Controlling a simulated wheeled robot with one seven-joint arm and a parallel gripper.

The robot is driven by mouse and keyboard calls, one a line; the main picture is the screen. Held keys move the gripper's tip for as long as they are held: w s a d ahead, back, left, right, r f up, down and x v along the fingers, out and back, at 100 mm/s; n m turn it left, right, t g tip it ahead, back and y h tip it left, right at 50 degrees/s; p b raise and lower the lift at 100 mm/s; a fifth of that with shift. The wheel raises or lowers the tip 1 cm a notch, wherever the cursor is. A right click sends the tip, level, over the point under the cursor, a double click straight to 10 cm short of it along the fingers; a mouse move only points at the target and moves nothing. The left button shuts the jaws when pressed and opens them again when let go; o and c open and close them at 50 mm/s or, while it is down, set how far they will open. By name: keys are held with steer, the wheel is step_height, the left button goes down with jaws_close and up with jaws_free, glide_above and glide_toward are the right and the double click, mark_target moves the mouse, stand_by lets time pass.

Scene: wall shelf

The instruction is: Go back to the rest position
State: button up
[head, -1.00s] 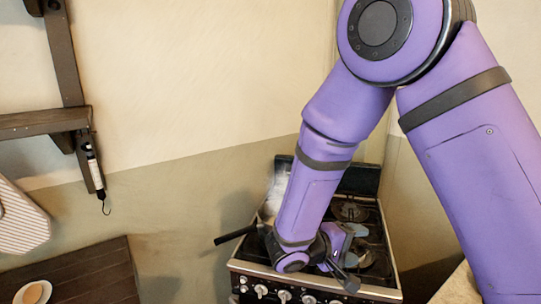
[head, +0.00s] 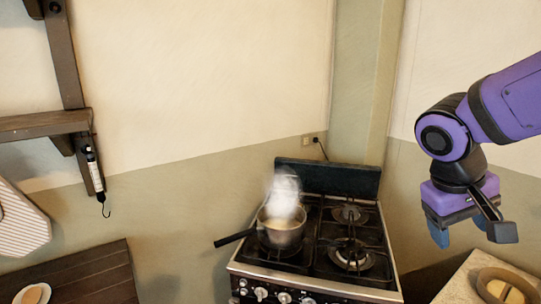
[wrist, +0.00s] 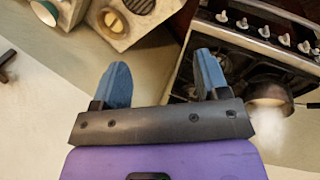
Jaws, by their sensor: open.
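My gripper (head: 470,230) is at the right of the head view, up in the air to the right of the stove and above the pale counter's edge. Its two blue fingers stand apart with nothing between them. The wrist view also shows the open, empty fingers (wrist: 160,85). My purple forearm reaches in from the right edge.
A black stove (head: 325,245) stands in the middle with a steaming pot (head: 283,236) on its left burner. A pale counter (head: 455,285) with a round wooden container (head: 505,284) is at lower right. A dark wooden table (head: 95,270) and wall shelf (head: 45,124) are at left.

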steer(key=s+r+t+y, duration=0.4)
steer(key=s+r, duration=0.2)
steer(key=s, duration=0.1)
steer(key=shift+a+r+t, duration=0.15)
steer(key=shift+t, duration=0.25)
stand_by(0.6)
